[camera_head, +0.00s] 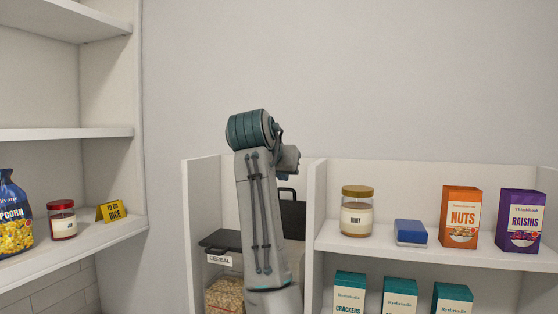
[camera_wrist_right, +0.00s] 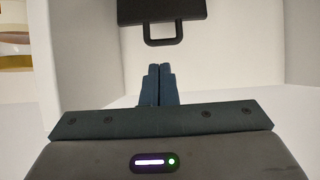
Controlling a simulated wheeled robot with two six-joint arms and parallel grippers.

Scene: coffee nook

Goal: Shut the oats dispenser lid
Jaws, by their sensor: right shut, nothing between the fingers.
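A raised black lid (camera_head: 292,212) with a loop handle on its top edge stands upright in the left cubby of the white shelf, partly behind my right arm. The dispenser below it is hidden by my arm, so I cannot read its label. The lid and its handle (camera_wrist_right: 162,34) also show at the top of the right wrist view. My right gripper (camera_wrist_right: 157,72) is shut and empty, its fingertips apart from the handle in that picture. In the head view its fingers are hidden behind my arm. My left gripper is out of view.
A cereal dispenser (camera_head: 224,292) with a flat black lid (camera_head: 220,241) stands left of my arm. A shelf divider (camera_head: 316,200) separates it from a honey jar (camera_head: 357,212), a blue-and-white block (camera_head: 410,233), nuts (camera_head: 460,216) and raisins (camera_head: 520,220). The left shelf holds popcorn (camera_head: 14,220) and a red-lidded jar (camera_head: 62,220).

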